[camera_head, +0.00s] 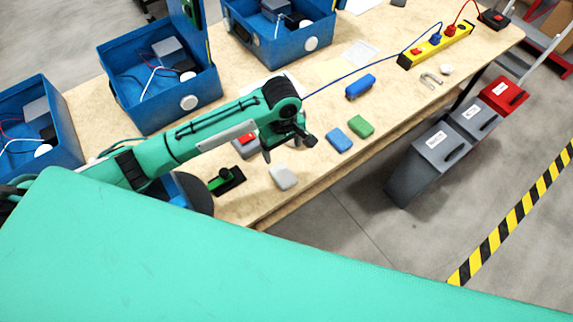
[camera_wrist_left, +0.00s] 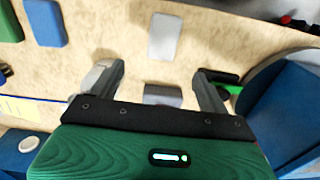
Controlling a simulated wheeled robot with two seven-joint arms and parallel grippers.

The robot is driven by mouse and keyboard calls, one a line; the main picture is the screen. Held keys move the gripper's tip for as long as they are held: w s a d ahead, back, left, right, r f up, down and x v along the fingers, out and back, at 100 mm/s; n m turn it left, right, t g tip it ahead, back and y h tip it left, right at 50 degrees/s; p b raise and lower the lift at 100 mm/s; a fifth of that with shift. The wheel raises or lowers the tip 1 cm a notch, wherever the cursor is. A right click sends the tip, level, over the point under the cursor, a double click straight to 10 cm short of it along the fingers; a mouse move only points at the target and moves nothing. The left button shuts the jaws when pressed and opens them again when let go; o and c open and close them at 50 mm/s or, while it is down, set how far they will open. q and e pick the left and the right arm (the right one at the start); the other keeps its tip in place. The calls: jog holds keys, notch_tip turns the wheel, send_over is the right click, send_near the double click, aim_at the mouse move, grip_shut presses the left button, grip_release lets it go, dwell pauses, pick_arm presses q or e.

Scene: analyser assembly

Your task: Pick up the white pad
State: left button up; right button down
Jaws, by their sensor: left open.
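The white pad (camera_head: 283,176) lies flat on the wooden table near its front edge. In the left wrist view the pad (camera_wrist_left: 164,36) lies beyond my fingertips, roughly centred between them. My left gripper (camera_head: 288,150) is open and above the table, just behind the pad in the head view. Its two fingers (camera_wrist_left: 158,72) are spread wide with nothing held. I do not see my right gripper.
A green-and-black part (camera_head: 225,180) lies left of the pad. Blue bins (camera_head: 160,75) stand at the left. Grey containers (camera_head: 438,150) stand beyond the table's front edge.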

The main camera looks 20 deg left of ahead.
pick_arm(q)
jog(key=p, duration=0.1)
send_over(283, 174)
notch_tip(283, 174, down, 7)
jog(key=shift+a+r, duration=0.1)
jog(key=shift+w+f, duration=0.1)
jog(key=shift+f, duration=0.25)
jog(key=shift+f+p, duration=0.45)
jog(key=shift+f, duration=0.1)
notch_tip(283, 174, down, 3)
jog(key=shift+f+p, duration=0.2)
jog(key=shift+p, duration=0.2)
jog(key=shift+f, duration=0.3)
pick_arm(e)
jog(key=s+r, duration=0.1)
jog(key=r, duration=0.2)
jog(key=shift+s, duration=0.4)
pick_arm(q)
jog(key=c, duration=1.1)
pick_arm(e)
jog(key=shift+f, duration=0.1)
